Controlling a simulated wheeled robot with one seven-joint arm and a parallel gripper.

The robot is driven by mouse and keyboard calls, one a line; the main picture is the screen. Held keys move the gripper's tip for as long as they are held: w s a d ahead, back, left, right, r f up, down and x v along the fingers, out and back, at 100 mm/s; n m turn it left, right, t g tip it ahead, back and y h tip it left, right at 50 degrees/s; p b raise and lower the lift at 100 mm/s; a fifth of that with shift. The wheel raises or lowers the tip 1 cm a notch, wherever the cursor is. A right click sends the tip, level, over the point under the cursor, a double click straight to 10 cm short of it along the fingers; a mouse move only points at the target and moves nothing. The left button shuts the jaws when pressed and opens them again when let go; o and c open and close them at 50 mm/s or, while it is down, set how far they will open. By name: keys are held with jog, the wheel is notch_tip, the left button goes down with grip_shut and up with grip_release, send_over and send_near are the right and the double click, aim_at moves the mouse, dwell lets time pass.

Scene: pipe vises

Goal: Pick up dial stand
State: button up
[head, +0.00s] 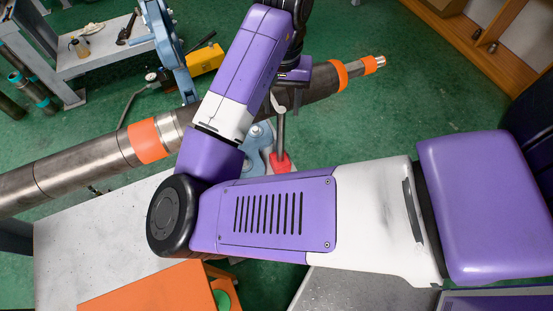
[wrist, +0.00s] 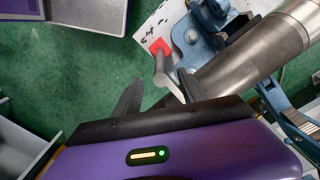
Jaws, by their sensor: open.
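A stand with a red square base (wrist: 160,46) and a grey post, which I take for the dial stand, is on the white tabletop in the wrist view. In the head view its red base (head: 281,164) and upright post show just beyond my forearm. No dial face can be made out on it. My gripper (wrist: 158,92) is open, with its two dark fingers spread. The near end of the post shows between the fingers, closer to the right one. I cannot tell whether they touch. My arm hides much of this in the head view.
A long steel pipe (head: 92,163) with orange bands runs across the scene in blue vises (head: 172,50), close beside the stand. A yellow block (head: 205,59) and a round gauge (head: 152,76) are behind the pipe. Green floor is open at the back right.

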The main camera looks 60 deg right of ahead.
aim_at(281, 123)
jog(key=shift+w+f+p, duration=0.15)
jog(key=shift+f+p, duration=0.4)
jog(key=shift+f, duration=3.25)
grip_shut()
jog(key=shift+r, duration=0.1)
